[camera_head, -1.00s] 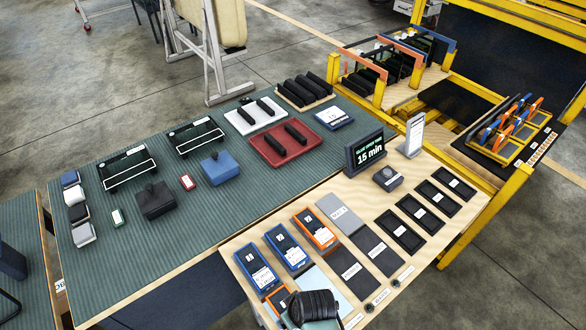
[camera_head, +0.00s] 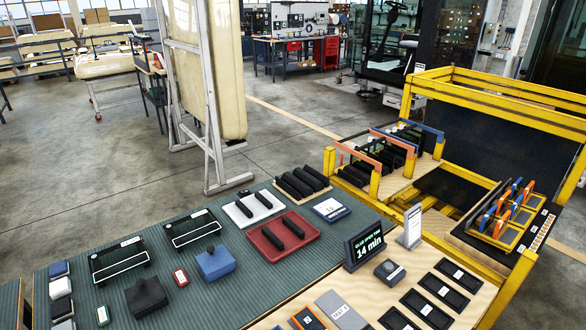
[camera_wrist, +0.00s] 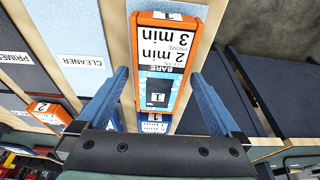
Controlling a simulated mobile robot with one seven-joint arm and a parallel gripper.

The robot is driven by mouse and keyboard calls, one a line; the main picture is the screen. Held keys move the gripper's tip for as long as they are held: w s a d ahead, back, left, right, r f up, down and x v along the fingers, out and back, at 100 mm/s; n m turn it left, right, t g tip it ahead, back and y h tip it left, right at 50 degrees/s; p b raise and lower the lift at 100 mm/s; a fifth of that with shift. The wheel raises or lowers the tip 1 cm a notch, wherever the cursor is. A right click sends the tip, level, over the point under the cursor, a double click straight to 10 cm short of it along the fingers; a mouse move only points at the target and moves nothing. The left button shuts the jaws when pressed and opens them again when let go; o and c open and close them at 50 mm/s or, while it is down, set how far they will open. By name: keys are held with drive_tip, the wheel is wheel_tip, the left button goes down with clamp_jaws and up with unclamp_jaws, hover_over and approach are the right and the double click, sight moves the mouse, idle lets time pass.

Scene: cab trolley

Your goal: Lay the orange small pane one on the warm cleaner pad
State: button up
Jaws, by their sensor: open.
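In the wrist view an orange-rimmed pane (camera_wrist: 166,62) marked 1, with a label reading BARE and times in minutes, lies on the wooden table. My gripper (camera_wrist: 160,92) is open, its two blue fingers on either side of the pane's near end; I cannot tell whether they touch it. A pale blue pad (camera_wrist: 62,22) with a CLEANER label lies to the left of the pane. Whether this pad is the warm one cannot be read. Another orange-rimmed piece (camera_wrist: 50,112) sits at lower left. My gripper is outside the head view, where an orange-rimmed pane (camera_head: 308,319) is cut by the bottom edge.
A dark pad labelled PRIME (camera_wrist: 16,72) lies left of the cleaner pad. Dark trays (camera_head: 428,308) line the table's right. A display (camera_head: 365,247) reads 14 min. The yellow trolley (camera_head: 500,100) stands behind at right. A red tray (camera_head: 283,250) lies on the green mat.

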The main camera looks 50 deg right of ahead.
drive_tip(key=d+v, duration=0.1)
drive_tip(key=v, duration=1.1)
drive_tip(key=w+d+r+n+t+h, duration=0.1)
drive_tip(key=w+r+t+h, duration=0.3)
drive_tip(key=w+r, duration=1.15)
drive_tip(key=w+a+r+t, duration=0.2)
drive_tip(key=w+r+t, duration=0.15)
drive_tip(key=r, duration=0.45)
drive_tip(key=w+a+r+t, duration=0.1)
drive_tip(key=w+r+t, duration=0.25)
drive_tip(key=r, duration=0.45)
drive_tip(key=a+r+n+t+y, duration=0.1)
drive_tip(key=a+r+t, duration=0.3)
drive_tip(key=r, duration=0.8)
drive_tip(key=a+r+t+y, duration=0.1)
drive_tip(key=a+r+t, duration=0.2)
drive_tip(key=a+r, duration=0.55)
drive_tip(key=s+a+r+t+y, duration=0.1)
drive_tip(key=s+a+r+t, duration=0.2)
drive_tip(key=r, duration=0.5)
drive_tip(key=s+a+r+t+y, duration=0.1)
drive_tip(key=s+a+r+t, duration=0.2)
drive_tip(key=s+r, duration=0.3)
drive_tip(key=shift+a+r+n+y+b, duration=0.3)
drive_tip(key=shift+r+n+y, duration=0.1)
drive_tip(key=shift+r, duration=1.4)
